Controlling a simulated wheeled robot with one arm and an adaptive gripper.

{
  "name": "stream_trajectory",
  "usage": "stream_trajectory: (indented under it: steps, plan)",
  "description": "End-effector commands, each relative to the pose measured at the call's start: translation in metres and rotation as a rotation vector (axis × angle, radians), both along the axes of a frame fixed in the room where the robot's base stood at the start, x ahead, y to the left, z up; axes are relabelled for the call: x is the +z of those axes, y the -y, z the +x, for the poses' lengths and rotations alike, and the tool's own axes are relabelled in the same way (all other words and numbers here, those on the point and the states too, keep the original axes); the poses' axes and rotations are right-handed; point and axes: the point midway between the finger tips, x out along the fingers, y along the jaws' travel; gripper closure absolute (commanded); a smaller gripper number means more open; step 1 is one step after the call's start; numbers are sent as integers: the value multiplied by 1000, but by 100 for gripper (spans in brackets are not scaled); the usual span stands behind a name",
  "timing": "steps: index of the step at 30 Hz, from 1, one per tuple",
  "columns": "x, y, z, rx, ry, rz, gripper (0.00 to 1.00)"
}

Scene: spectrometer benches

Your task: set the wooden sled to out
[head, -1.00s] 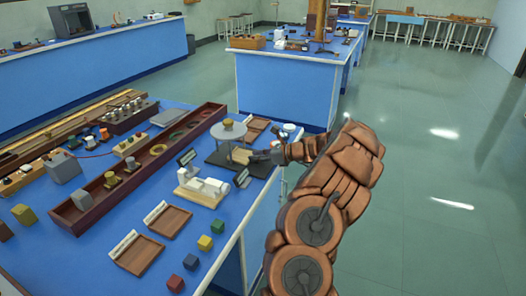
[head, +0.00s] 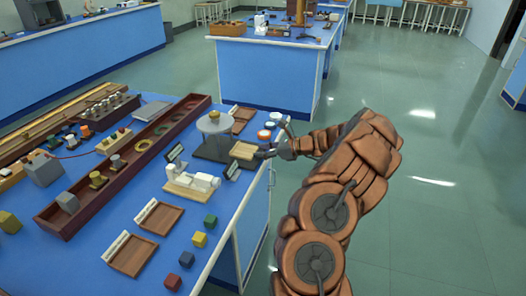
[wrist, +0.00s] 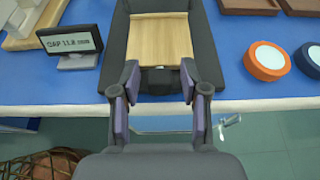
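The wooden sled (wrist: 158,42) is a pale wood board in a dark frame (wrist: 117,50) on the bench, with a dark block (wrist: 158,79) at its near end. In the head view the sled (head: 243,150) lies at the bench's right edge, beside a round grey platform on a post (head: 215,124). My gripper (wrist: 160,80) is open, its fingers apart on either side of the dark block. I see no clear contact with it. In the head view my gripper (head: 266,152) is at the sled's right end, partly hiding it.
A small display (wrist: 69,42) reading about "GAP 11.8 mm" stands left of the sled. An orange-rimmed disc (wrist: 267,60) and a blue-rimmed disc (wrist: 312,57) lie to the right. The bench edge (wrist: 60,108) runs below my fingers, with open floor (head: 430,240) beyond.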

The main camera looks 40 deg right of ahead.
Motion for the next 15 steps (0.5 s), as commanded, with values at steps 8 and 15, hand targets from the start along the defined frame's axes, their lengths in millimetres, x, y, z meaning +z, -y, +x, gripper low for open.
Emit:
stream_trajectory:
  steps: [8,15]
  plan:
    - [1,0,0,0,1,1,50]
    - [8,9,-13,-3,2,0,50]
